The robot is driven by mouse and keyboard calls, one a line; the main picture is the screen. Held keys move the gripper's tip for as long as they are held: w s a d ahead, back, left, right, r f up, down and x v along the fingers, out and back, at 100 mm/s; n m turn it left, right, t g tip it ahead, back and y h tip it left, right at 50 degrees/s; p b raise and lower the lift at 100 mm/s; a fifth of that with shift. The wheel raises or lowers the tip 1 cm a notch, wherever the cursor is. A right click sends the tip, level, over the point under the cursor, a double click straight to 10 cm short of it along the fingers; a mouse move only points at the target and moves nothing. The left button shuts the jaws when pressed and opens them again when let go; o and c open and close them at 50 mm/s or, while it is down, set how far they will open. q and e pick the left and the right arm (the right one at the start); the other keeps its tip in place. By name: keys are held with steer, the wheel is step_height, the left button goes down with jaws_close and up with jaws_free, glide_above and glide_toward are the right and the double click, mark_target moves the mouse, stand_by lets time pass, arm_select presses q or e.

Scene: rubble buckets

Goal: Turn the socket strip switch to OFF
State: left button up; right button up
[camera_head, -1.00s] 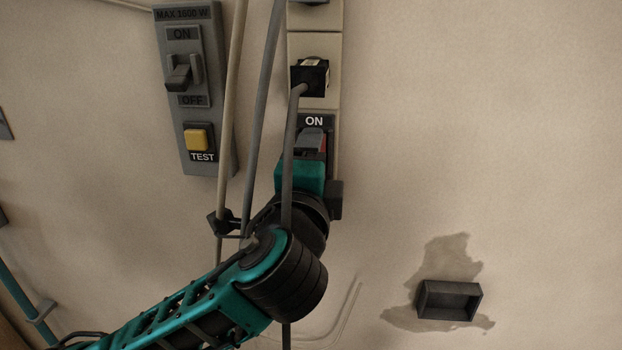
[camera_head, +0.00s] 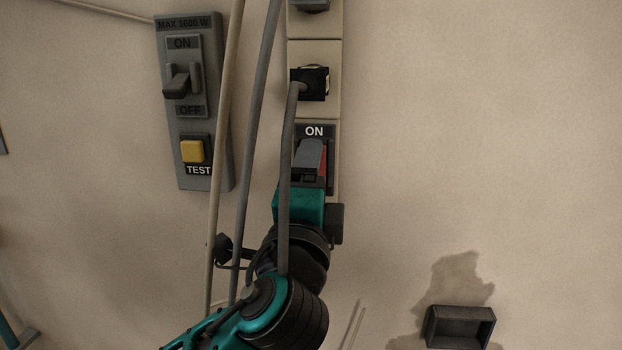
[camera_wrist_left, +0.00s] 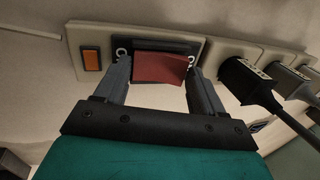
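The socket strip (camera_head: 300,110) runs upright on the wall in the head view. Its switch has a red rocker (camera_head: 323,163) below an ON label; the rocker is partly hidden by my left gripper (camera_head: 309,158). In the left wrist view the red rocker (camera_wrist_left: 170,70) sits in a dark frame, with an orange light (camera_wrist_left: 92,60) beside it on the strip. My left gripper (camera_wrist_left: 159,72) is open, with one grey finger at each side of the rocker. I cannot tell whether the fingers touch it. My right gripper is not in view.
A grey panel (camera_head: 180,172) with its own ON/OFF lever (camera_head: 180,84) and yellow button (camera_head: 192,151) is on the wall to the left. A black plug (camera_head: 310,85) sits in the strip; cables hang near my arm. An open dark box (camera_head: 460,326) is lower right.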

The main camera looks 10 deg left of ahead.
arm_select(q)
steer(key=shift+o, duration=0.3)
steer(key=b+v, duration=0.1)
steer(key=v, duration=1.2)
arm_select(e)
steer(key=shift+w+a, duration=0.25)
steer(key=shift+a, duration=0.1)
arm_select(q)
steer(key=shift+w, duration=0.1)
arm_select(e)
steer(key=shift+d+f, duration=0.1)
